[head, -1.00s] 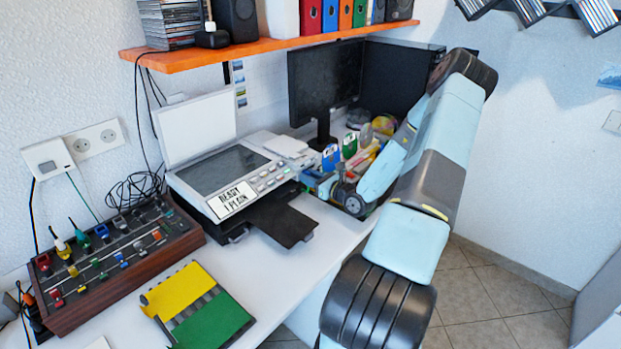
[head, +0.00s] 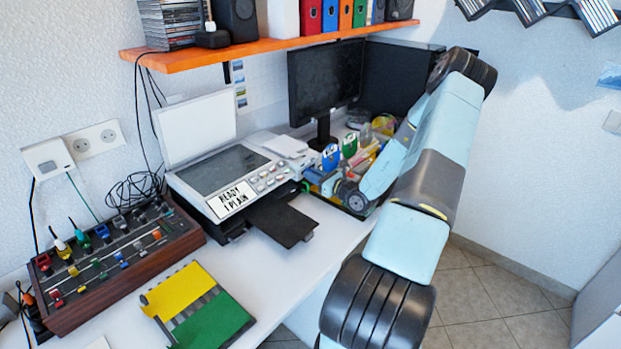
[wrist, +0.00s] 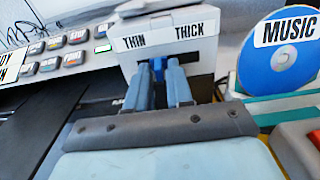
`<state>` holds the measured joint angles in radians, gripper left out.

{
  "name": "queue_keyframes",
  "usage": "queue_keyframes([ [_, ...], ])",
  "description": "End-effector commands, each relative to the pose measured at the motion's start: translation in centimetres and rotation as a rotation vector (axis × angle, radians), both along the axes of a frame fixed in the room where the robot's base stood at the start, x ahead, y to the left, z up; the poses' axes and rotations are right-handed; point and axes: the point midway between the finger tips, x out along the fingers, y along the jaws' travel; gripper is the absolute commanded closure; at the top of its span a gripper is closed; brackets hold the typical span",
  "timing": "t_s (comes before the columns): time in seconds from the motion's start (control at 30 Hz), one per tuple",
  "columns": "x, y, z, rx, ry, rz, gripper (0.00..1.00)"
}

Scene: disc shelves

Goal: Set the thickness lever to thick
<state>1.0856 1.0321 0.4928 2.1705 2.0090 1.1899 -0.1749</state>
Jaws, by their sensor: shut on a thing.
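The grey-white printer (head: 225,170) stands on the desk with its lid up; its display reads "READY 1 PLAIN". In the wrist view, a pale box (wrist: 175,40) beside the button panel carries a label (wrist: 165,35) reading THIN on the left and THICK on the right. A small blue thickness lever (wrist: 158,64) shows below the label, near the gap between the two words. My gripper (wrist: 160,74) has its two blue-grey fingers on either side of the lever, shut on it. In the head view the lever and fingertips are too small and cluttered to make out.
A blue disc marked MUSIC (wrist: 290,55) stands just right of the gripper. A black paper tray (head: 284,222) juts out in front of the printer. A control panel (head: 110,260) and yellow-green folder (head: 200,305) lie to the left. A monitor (head: 325,80) stands behind.

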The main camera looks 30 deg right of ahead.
Motion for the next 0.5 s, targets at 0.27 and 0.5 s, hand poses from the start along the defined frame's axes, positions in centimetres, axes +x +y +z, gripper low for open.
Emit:
queue_keyframes([
  [0.27, 1.2, -3.6, 0.0, -0.002, 0.000, -0.004, 1.00],
  [0.5, 1.3, -3.8, 0.0, -0.002, 0.000, -0.007, 1.00],
])
